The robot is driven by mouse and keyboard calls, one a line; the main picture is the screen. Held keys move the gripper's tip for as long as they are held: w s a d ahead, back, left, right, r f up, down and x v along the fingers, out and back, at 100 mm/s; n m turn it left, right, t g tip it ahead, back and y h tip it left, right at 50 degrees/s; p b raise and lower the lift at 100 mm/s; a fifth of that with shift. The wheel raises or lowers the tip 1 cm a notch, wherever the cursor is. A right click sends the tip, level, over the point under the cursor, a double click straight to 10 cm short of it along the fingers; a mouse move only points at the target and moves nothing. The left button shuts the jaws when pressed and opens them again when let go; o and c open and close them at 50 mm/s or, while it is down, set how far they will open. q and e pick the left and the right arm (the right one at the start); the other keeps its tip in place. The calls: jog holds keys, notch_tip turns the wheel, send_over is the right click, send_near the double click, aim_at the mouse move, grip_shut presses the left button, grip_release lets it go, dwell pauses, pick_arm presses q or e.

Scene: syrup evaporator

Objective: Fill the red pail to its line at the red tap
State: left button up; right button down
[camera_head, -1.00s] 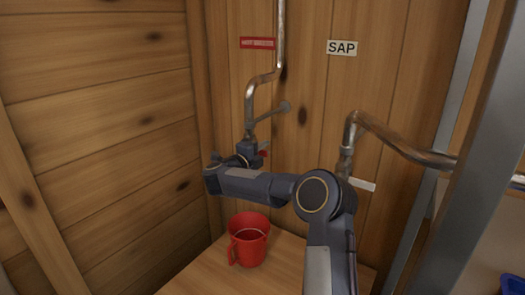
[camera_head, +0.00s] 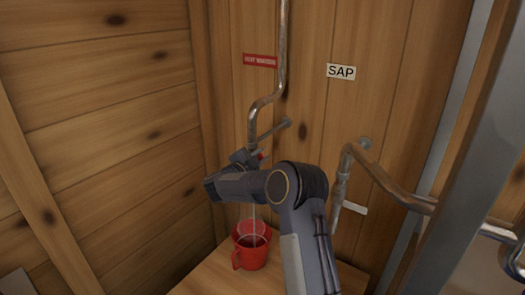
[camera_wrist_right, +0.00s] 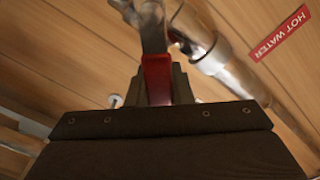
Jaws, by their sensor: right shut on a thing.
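The red pail (camera_head: 237,256) stands upright on the wooden top in the head view, below the tap. A thin pale vertical line, looking like a stream of water, runs down into it. The level and the fill line cannot be read. The red tap (camera_head: 262,155) is on the pipe above, partly hidden by my right arm. My right gripper (camera_head: 243,157) is at the tap. In the right wrist view, my right gripper (camera_wrist_right: 157,82) is shut on the red tap handle (camera_wrist_right: 156,76). My left gripper is not in view.
A red sign (camera_head: 260,61) on the wall reads HOT WATER in the wrist view (camera_wrist_right: 282,33). A SAP sign (camera_head: 341,72) hangs to its right, above a second pipe (camera_head: 385,180). A grey metal post (camera_head: 455,190) stands at the right. The wooden top (camera_head: 215,275) is bare beside the pail.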

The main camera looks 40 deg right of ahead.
jog(key=shift+w+a+r+n+p, duration=0.1)
jog(key=shift+w+r+n+p, duration=0.15)
jog(key=shift+n+p, duration=0.35)
jog(key=shift+w+a+r+n+p, duration=0.1)
jog(key=shift+w+r+n+p, duration=0.1)
jog(key=shift+n+p, duration=0.35)
jog(key=shift+f, duration=0.1)
jog(key=c, duration=1.3)
grip_release()
jog(key=v, duration=0.7)
jog(key=shift+s+a+b, duration=0.15)
jog(key=shift+a+b, duration=0.25)
